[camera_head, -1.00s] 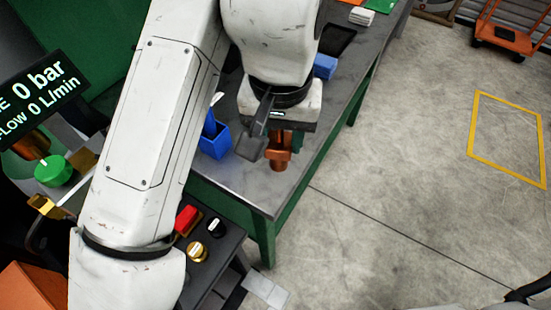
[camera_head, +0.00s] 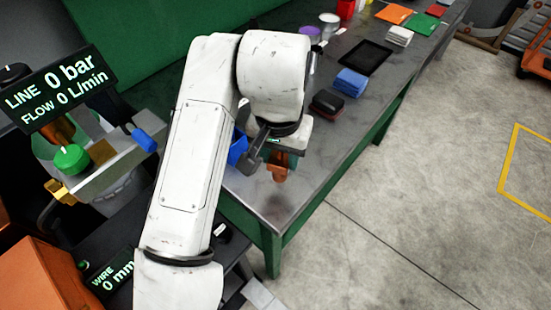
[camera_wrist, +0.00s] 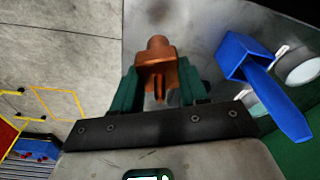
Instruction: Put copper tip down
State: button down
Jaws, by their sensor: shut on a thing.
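The copper tip (camera_wrist: 157,62) is an orange-brown metal piece with a rounded end. My gripper (camera_wrist: 157,88) is shut on it, with a green finger on each side in the wrist view. In the head view the copper tip (camera_head: 279,168) hangs below my gripper (camera_head: 283,152), over the near end of the grey table (camera_head: 262,195). A dark spot shows on the tabletop below it. I cannot tell how high the tip is above the table. My wrist hides part of the fingers in the head view.
Farther along the table are a dark block (camera_head: 327,103), a blue stack (camera_head: 350,82) and a black tray (camera_head: 367,57). The near table corner is clear.

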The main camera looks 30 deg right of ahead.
aim_at(276, 153)
jog(key=w+f, duration=0.2)
jog(key=f, duration=0.1)
jog(key=shift+w+d, duration=0.3)
jog(key=shift+d, duration=0.05)
jog(key=shift+w+f+p, duration=0.15)
jog(key=shift+f+p, duration=0.1)
jog(key=shift+f, duration=0.7)
jog(key=shift+w+f+p, duration=0.15)
jog(key=shift+f+p, duration=0.05)
jog(key=shift+f, duration=0.75)
jog(key=shift+f, duration=0.1)
jog(key=c, duration=0.6)
grip_release()
jog(key=r, duration=0.8)
jog(key=s+a+r+b, duration=0.1)
jog(key=r, duration=0.3)
jog(key=shift+r, duration=0.1)
